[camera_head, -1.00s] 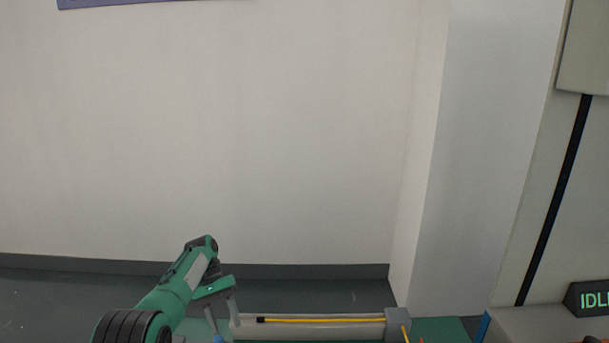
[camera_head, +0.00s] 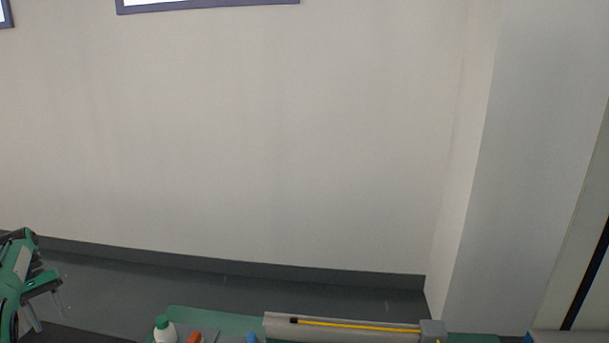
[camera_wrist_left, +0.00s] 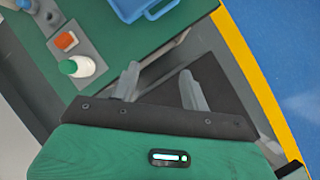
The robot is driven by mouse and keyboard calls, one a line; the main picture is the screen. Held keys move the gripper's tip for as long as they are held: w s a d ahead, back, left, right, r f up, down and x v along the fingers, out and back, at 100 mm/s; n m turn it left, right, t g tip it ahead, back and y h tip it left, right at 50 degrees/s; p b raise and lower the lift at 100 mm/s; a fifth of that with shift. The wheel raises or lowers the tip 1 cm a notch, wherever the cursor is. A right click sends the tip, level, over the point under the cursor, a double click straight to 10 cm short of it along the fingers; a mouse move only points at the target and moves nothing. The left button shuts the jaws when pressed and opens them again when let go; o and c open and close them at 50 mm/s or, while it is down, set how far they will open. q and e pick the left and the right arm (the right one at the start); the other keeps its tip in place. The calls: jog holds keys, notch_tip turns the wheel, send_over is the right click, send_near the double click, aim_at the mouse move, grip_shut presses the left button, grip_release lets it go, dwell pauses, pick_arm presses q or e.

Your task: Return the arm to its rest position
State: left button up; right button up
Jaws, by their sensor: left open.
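My left gripper (camera_head: 45,306) is at the lower left edge of the head view, with its green arm cut off by the picture edge. Its two grey fingers are apart and empty. The wrist view shows the same open fingers (camera_wrist_left: 160,92) with nothing between them. The gripper is to the left of the green table (camera_head: 200,320) in the head view. My right gripper is in neither view.
On the table are a white bottle with a green cap (camera_head: 164,330), an orange item (camera_head: 194,338) and a grey trough (camera_head: 350,334) with a yellow cable (camera_head: 365,327). A blue case (camera_wrist_left: 140,8) shows in the wrist view. A yellow floor line (camera_wrist_left: 250,75) borders blue floor.

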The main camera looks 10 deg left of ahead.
pick_arm(q)
jog(key=s+a+r+n, duration=0.2)
jog(key=s+a, duration=0.7)
jog(key=s+a+f+m+g+y, duration=0.1)
jog(key=s+a+f+m+y, duration=0.2)
jog(key=s+a+f+y, duration=0.6)
jog(key=s+a+f+m+y, duration=0.25)
jog(key=s+a+f, duration=0.35)
jog(key=f, duration=0.7)
jog(key=s+d+f+m+t+y, duration=0.25)
jog(key=s+f+m+t, duration=0.35)
jog(key=s+f+m, duration=0.65)
jog(key=s+d+f+n+h, duration=0.15)
jog(key=s+d+f, duration=0.25)
jog(key=d+f, duration=0.85)
jog(key=s+d+f+n+h, duration=0.1)
jog(key=s+d+f+h, duration=0.25)
jog(key=d+f, duration=0.9)
jog(key=s+d+f+h, duration=0.1)
jog(key=d+f, duration=0.1)
jog(key=d, duration=1.2)
jog(key=s+d+f+n+h, duration=0.1)
jog(key=d+f, duration=0.1)
jog(key=d, duration=1.2)
jog(key=s+d+f+n+g+h, duration=0.1)
jog(key=d+f+h, duration=0.1)
jog(key=d, duration=1.2)
jog(key=shift+s+f, duration=0.3)
jog(key=shift+s, duration=0.05)
